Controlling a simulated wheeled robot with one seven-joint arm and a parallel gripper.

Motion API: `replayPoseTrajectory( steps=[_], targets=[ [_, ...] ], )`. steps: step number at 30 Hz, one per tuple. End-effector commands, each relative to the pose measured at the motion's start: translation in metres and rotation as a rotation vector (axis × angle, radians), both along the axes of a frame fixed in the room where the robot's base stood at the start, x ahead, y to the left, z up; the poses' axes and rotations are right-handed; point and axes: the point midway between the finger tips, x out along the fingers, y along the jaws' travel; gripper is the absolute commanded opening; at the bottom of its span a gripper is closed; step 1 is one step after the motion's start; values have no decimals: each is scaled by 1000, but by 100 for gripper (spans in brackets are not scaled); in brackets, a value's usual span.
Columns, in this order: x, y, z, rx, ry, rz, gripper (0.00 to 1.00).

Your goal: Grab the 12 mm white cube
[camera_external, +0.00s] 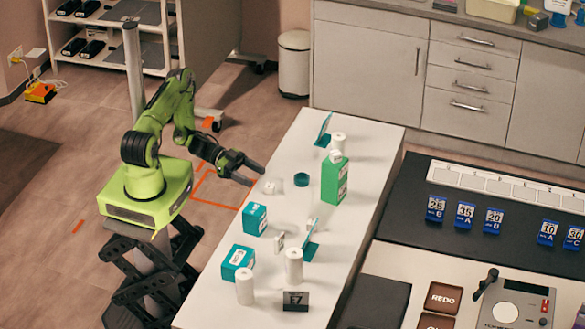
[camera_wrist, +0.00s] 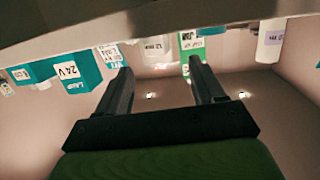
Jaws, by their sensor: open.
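A white block with a label that seems to start with "12" (camera_wrist: 158,48) shows in the wrist view, between and beyond my fingertips. In the external view, a small white block (camera_external: 301,179) stands on the white table (camera_external: 232,307), with another pale piece (camera_external: 272,187) just left of it. I cannot tell which of them carries the 12 label. My gripper (camera_external: 254,174) is open and empty, held out level at the table's left edge, short of the white blocks. Its two fingers (camera_wrist: 158,75) show apart in the wrist view.
A tall green box (camera_external: 334,180) and a round teal piece (camera_external: 301,180) stand beyond the blocks. Teal boxes (camera_external: 255,219), white rolls (camera_external: 294,266) and a dark E7 sign (camera_external: 295,300) stand nearer the front.

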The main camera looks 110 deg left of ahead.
Motion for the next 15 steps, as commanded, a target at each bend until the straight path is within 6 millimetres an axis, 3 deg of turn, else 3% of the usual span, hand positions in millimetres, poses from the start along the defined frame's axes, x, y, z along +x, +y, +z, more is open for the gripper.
replayPoseTrajectory(
  steps=[4,15],
  targets=[
    [20,-6,-7,3,0,-9,68],
    [44,-11,-17,8,2,-11,68]
  ],
)
